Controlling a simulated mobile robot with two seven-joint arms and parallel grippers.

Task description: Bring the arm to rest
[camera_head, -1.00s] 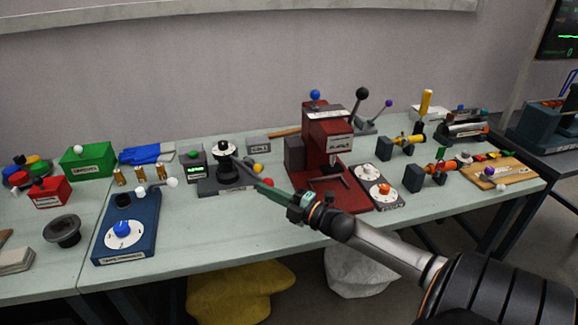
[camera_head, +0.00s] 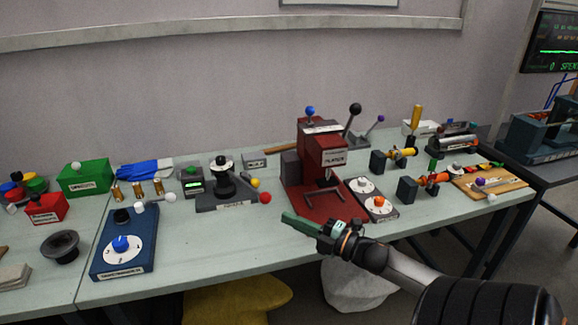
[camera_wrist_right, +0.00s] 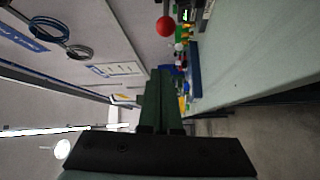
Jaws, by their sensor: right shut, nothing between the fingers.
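My right gripper (camera_head: 300,222) shows in the head view in front of the red press, over the front part of the pale green table (camera_head: 230,250). Its green fingers are shut with nothing between them and point left. In the right wrist view the shut fingers (camera_wrist_right: 160,100) point along the table's edge. My right arm comes in from the lower right. My left gripper is in neither view.
The red press (camera_head: 318,165) stands just behind my right gripper. A dial plate (camera_head: 366,187) lies to its right, and a grey device with a red knob (camera_head: 265,197) to its left. A blue dial box (camera_head: 123,252) stands further left. The table's front strip is clear.

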